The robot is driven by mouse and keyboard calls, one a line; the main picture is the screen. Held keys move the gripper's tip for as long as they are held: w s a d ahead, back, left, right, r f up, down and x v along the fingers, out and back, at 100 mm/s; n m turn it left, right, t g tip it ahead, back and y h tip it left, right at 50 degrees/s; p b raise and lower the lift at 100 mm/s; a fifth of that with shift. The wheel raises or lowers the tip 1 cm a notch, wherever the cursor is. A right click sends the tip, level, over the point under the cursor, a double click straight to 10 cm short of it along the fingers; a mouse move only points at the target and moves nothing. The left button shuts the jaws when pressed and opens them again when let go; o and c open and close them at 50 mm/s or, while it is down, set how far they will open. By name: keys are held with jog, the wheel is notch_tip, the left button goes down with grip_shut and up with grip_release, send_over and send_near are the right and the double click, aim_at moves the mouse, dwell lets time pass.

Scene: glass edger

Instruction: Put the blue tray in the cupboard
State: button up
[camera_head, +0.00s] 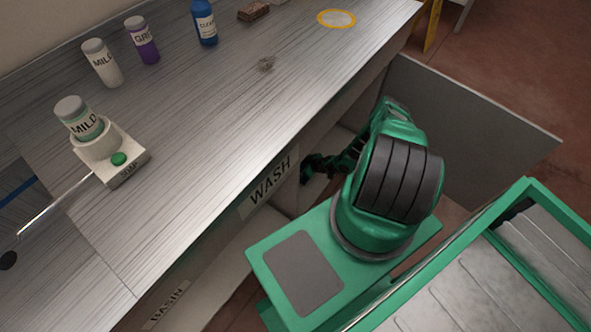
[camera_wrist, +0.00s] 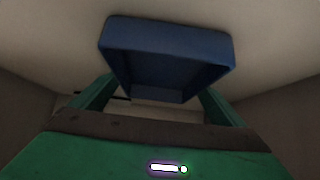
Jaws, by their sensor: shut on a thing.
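In the wrist view the blue tray (camera_wrist: 168,42) is between the green fingers of my gripper (camera_wrist: 155,98), which is shut on it. The tray looks tilted, with its hollow partly facing the camera. Pale surfaces surround it. In the head view my arm reaches into the open cupboard (camera_head: 345,140) under the counter, by the WASH label. I cannot tell whether the tray touches a cupboard surface.
The cupboard's grey door (camera_head: 480,135) stands open to the right of my arm. The wooden counter (camera_head: 200,120) overhangs the opening.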

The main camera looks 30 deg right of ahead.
jog(key=shift+f, duration=0.1)
jog(key=o, duration=1.4)
jog(key=shift+f, duration=0.1)
jog(key=shift+c, duration=0.2)
jog(key=shift+s+d+r, duration=0.1)
jog(key=shift+s+r, duration=0.05)
jog(key=shift+r, duration=0.1)
jog(key=v, duration=1.1)
jog(key=shift+s+r, duration=0.2)
